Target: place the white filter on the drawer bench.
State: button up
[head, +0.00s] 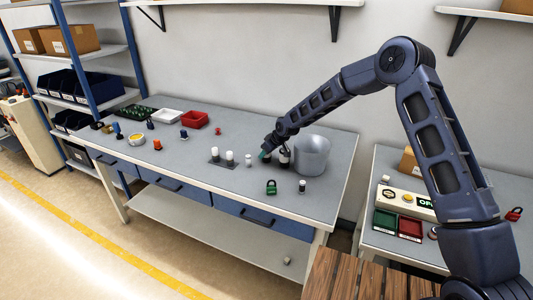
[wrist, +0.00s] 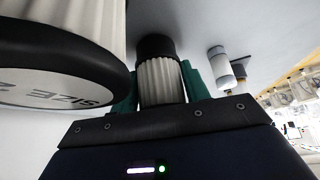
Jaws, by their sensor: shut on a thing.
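My gripper (head: 264,153) is over the drawer bench (head: 185,150), left of a grey bowl. In the wrist view its green fingers (wrist: 160,88) are shut on a white ribbed filter (wrist: 161,82) with a black end. In the head view the held filter is mostly hidden by my gripper, and I cannot tell whether it touches the bench top. A larger white ribbed cylinder (wrist: 60,42) with a black rim and "SIZE" lettering is close on the left in the wrist view.
The grey bowl (head: 312,155) stands close right of my gripper. White cylinders (head: 229,158) stand to the left, with a green padlock (head: 271,187) in front. A red bin (head: 194,120) and a white tray (head: 167,117) are farther left. The bench's front right has bare room.

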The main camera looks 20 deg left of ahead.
jog(key=shift+f, duration=0.1)
jog(key=o, duration=1)
jog(key=shift+d+r, duration=0.25)
jog(key=shift+r, duration=0.3)
jog(key=v, duration=1.1)
jog(key=shift+d+r, duration=0.1)
